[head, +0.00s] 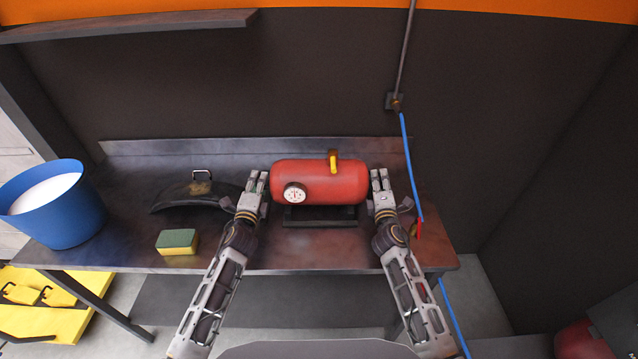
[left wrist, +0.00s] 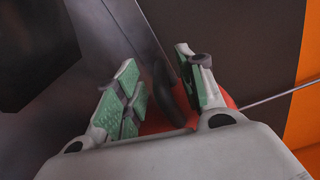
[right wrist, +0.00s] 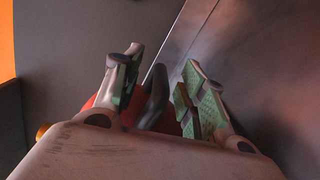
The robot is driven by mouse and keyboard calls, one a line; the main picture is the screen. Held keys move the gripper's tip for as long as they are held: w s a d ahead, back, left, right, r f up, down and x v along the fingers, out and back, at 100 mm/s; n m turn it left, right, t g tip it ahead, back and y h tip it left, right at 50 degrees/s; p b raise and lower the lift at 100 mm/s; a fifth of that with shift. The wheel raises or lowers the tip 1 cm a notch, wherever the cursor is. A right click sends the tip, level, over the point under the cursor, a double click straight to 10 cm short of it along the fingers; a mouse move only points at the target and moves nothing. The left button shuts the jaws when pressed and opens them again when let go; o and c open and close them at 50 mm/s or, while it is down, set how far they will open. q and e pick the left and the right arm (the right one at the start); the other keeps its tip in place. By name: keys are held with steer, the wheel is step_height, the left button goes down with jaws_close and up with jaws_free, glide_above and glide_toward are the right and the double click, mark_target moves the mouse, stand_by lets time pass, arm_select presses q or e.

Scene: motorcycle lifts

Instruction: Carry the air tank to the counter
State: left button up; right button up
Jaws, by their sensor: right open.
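The red air tank (head: 335,185) with a round white gauge (head: 295,194) and a yellow valve lever (head: 333,163) lies level on its dark base (head: 320,216) on the metal counter (head: 310,248). My left gripper (head: 257,181) is at the tank's left end, and my right gripper (head: 379,179) is at its right end. In the left wrist view the fingers are spread, with a dark handle bar (left wrist: 178,90) between them. In the right wrist view the fingers are also apart, around another dark bar (right wrist: 155,97). Neither pair visibly pinches its bar.
A black curved fender-like part (head: 195,196) and a green-yellow sponge (head: 177,241) lie left of the tank. A blue bucket (head: 62,215) stands at the counter's left end. A blue hose (head: 411,160) hangs right of my right gripper. The counter's front middle is clear.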

arm_select(q)
steer(key=shift+w, duration=0.6)
arm_select(e)
steer(key=shift+w, duration=0.6)
arm_select(q)
jaws_close()
arm_select(e)
jaws_close()
arm_select(q)
steer(key=shift+d+r, duration=0.1)
steer(key=shift+r, duration=0.05)
arm_select(e)
steer(key=shift+r, duration=0.1)
